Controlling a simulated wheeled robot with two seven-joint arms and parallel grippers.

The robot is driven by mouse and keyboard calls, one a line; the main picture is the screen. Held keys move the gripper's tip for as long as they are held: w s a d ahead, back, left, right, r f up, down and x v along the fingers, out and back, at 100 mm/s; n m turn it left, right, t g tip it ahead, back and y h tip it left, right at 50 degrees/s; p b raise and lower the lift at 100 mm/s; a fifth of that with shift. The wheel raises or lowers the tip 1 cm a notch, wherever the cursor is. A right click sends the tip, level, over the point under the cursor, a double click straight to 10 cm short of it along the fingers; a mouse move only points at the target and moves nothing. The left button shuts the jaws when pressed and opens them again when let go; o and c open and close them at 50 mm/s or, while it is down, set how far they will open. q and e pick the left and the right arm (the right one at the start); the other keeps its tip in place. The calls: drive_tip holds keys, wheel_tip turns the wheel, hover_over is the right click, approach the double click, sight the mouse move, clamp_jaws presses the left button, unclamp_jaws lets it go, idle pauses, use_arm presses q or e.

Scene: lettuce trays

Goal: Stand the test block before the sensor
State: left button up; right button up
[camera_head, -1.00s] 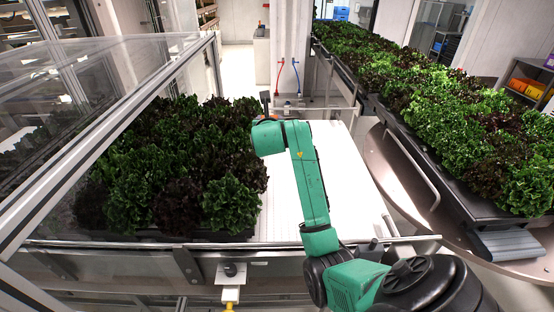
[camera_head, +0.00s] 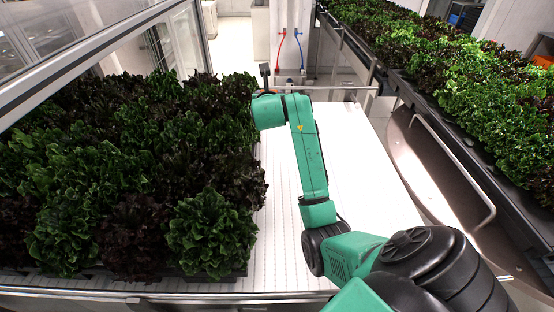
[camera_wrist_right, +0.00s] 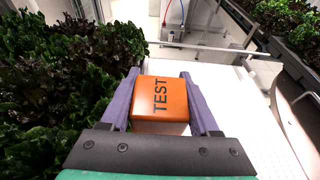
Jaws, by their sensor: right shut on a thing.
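The test block (camera_wrist_right: 160,95) is an orange cube with dark TEST lettering in the right wrist view. My right gripper (camera_wrist_right: 160,88) is shut on it, one purple finger on each side, over the area between the lettuce and the white belt. In the head view my green right arm reaches forward over the belt, and its wrist hides most of the gripper. My left gripper is not in view.
Dense lettuce (camera_head: 130,170) fills the left side, close beside the arm. The white belt (camera_head: 350,170) is clear to the right. A metal rail (camera_head: 340,88) crosses its far end. Another lettuce tray row (camera_head: 450,80) stands at right. Red and blue hoses (camera_head: 299,48) hang at the back.

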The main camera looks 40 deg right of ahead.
drive_tip(key=f, duration=0.9)
drive_tip(key=f+p, duration=0.1)
drive_tip(key=f, duration=0.8)
drive_tip(key=shift+s+a+f, duration=0.1)
drive_tip(key=shift+s+f, duration=0.1)
drive_tip(key=shift+f, duration=0.2)
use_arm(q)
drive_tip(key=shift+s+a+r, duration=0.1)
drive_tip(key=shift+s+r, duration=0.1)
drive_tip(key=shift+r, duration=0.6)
use_arm(e)
drive_tip(key=shift+w+f, duration=0.1)
drive_tip(key=shift+f, duration=0.05)
drive_tip(key=shift+f, duration=0.1)
drive_tip(key=o, duration=1.1)
drive_tip(key=shift+o, duration=0.2)
